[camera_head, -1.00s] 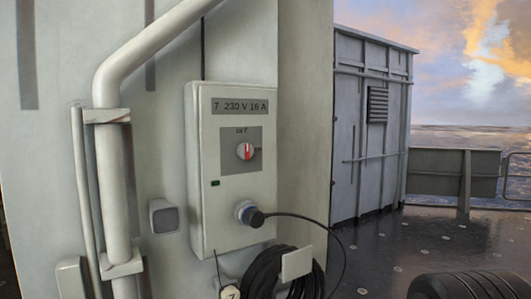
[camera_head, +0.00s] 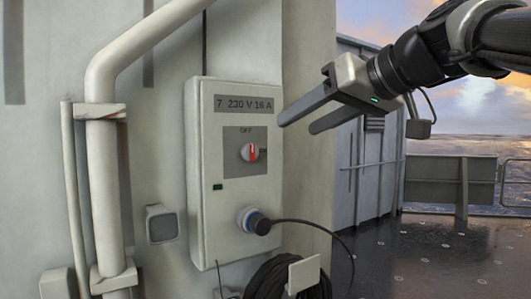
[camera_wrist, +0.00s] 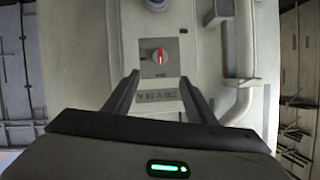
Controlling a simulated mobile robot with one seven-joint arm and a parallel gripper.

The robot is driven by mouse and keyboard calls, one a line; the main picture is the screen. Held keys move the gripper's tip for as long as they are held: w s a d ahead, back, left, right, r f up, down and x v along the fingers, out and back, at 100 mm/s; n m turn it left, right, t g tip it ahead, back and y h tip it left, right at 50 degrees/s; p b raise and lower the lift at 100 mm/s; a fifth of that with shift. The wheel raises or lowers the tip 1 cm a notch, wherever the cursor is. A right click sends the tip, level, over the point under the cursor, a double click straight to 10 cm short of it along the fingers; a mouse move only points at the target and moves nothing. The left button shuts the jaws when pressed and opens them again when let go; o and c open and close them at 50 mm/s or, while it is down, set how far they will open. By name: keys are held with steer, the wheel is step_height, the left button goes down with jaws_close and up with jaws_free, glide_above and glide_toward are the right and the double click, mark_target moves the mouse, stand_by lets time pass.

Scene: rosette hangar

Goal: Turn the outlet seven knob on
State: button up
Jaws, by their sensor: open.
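The outlet seven knob (camera_head: 250,152) is a small round knob with a red and white bar. The bar stands about upright, toward OFF. My gripper (camera_head: 296,126) is open and empty, up and right of the knob, apart from it. In the wrist view the knob (camera_wrist: 160,56) shows just beyond and between my fingertips (camera_wrist: 160,76).
A round plug (camera_head: 258,222) with a black cable sits low on the box. A coiled cable (camera_head: 275,279) hangs below. A thick pale pipe (camera_head: 103,160) runs at the left. A dark indicator (camera_head: 217,187) is on the box. Open deck (camera_head: 420,255) lies to the right.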

mark_target(252, 151)
steer(key=p+x, duration=0.2)
steer(key=x, duration=1.4)
steer(key=shift+w+a+f, duration=0.2)
steer(key=shift+w+f, duration=0.05)
steer(key=shift+w, duration=0.05)
steer(key=c, duration=1)
steer(key=shift+c, duration=0.2)
